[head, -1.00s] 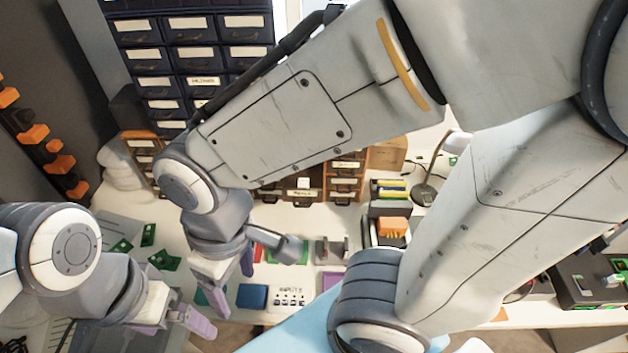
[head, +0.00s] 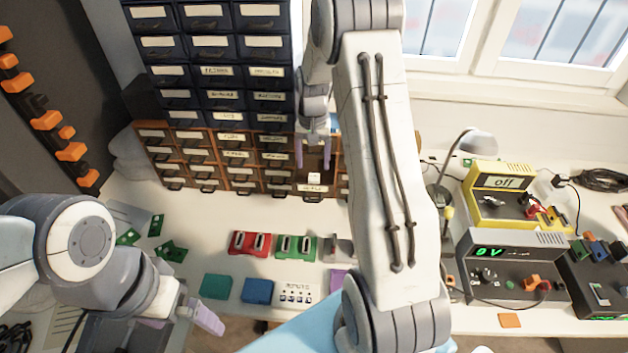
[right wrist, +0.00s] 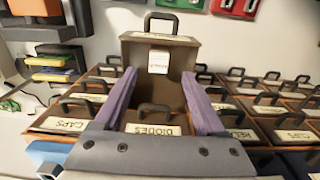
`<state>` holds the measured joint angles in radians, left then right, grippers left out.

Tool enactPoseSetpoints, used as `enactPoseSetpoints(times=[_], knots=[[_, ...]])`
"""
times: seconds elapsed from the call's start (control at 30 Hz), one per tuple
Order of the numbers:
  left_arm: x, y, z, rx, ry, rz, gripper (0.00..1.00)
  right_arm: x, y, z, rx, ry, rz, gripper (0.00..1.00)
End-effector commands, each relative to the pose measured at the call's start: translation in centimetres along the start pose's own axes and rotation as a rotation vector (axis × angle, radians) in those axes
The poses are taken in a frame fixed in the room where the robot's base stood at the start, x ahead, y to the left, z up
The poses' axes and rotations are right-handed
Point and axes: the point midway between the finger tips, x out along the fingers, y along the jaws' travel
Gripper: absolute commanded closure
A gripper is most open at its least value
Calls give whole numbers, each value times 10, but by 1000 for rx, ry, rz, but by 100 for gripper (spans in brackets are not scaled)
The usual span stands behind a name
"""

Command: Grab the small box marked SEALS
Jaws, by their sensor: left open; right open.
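A small white box (head: 314,179) sits in a pulled-out drawer (head: 312,190) in the brown drawer unit. It also shows in the right wrist view (right wrist: 158,61), with a small reddish mark; its lettering is too small to read, so I cannot confirm SEALS. My right gripper (head: 313,158) is open and empty, pointing down just above and behind the box. In the right wrist view its purple fingers (right wrist: 158,76) stand either side of the box, apart from it. My left gripper (head: 186,322) is open and empty at the table's front left.
Dark drawers (head: 215,70) rise above the brown ones. Red (head: 250,243) and green (head: 295,246) holders lie on the table before the drawers. A lamp (head: 470,143) and instruments (head: 510,265) stand at right. The white table between drawers and holders is mostly clear.

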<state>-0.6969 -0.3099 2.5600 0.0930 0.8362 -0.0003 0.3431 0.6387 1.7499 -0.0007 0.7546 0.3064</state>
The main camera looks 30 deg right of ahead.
Motion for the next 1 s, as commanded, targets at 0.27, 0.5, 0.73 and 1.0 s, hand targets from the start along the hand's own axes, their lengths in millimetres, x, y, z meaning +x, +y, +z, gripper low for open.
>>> enactPoseSetpoints(times=[0.27,0.5,0.73,1.0], knots=[[-8,1,0,-1,0,0,0,24,0,1,-2,-1,0,28],[-24,2,-1,-1,0,0,0,59,3,3,-2,-3,0,28],[-25,2,-1,-2,0,0,0,72,2,2,-2,2,-1,28],[-25,2,-1,-2,0,0,0,72,2,2,-3,2,-1,77]])
